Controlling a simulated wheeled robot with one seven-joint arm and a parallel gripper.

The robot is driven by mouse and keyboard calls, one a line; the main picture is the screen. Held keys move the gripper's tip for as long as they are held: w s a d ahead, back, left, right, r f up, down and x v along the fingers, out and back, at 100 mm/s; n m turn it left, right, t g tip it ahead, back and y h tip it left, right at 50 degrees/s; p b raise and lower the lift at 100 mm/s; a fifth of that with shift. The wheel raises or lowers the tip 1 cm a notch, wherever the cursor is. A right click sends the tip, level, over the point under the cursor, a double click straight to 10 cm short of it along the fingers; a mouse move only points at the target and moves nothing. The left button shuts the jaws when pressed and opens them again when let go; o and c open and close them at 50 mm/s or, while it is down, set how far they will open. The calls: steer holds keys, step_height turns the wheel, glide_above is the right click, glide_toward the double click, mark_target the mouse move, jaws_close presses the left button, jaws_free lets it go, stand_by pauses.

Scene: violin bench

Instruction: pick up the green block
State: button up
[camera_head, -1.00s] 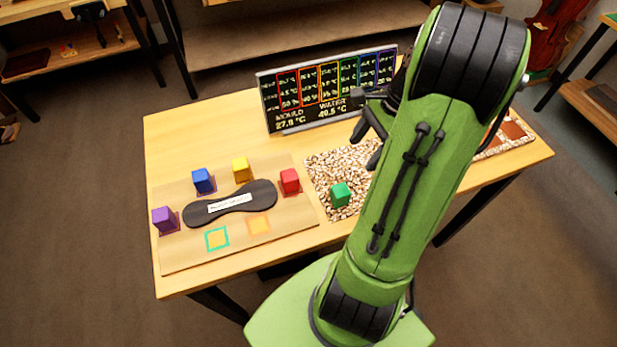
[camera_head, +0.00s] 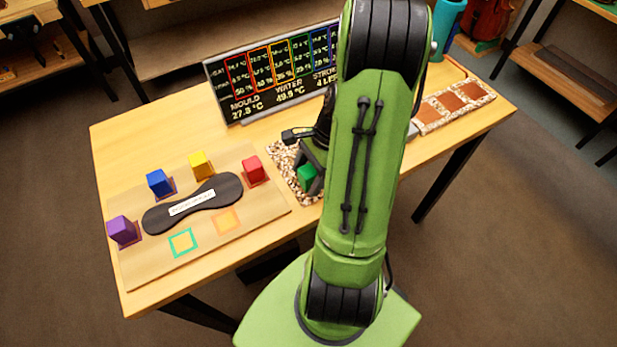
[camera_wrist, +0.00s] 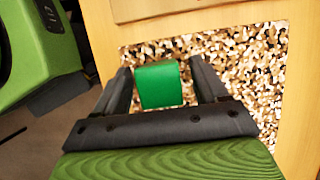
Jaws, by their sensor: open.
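The green block (camera_wrist: 160,86) sits on the speckled wood-chip patch (camera_wrist: 260,70) on the table. In the wrist view it lies between the two dark fingers of my gripper (camera_wrist: 160,78), nearer the left one. The fingers are open, with a gap on the right side of the block. In the head view the green block (camera_head: 307,174) is partly hidden by my gripper (camera_head: 308,160), which is down around it. Whether a finger touches the block cannot be told.
A board (camera_head: 270,208) left of the patch holds purple (camera_head: 123,231), blue (camera_head: 159,182), yellow (camera_head: 202,166) and red (camera_head: 253,170) blocks around a dark violin-shaped plate (camera_head: 165,217). Its green (camera_head: 183,243) and orange (camera_head: 228,219) outlined squares are empty. A display (camera_head: 262,88) stands behind.

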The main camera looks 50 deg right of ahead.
steer(key=shift+r, duration=0.1)
steer(key=shift+c, duration=0.4)
steer(key=c, duration=1)
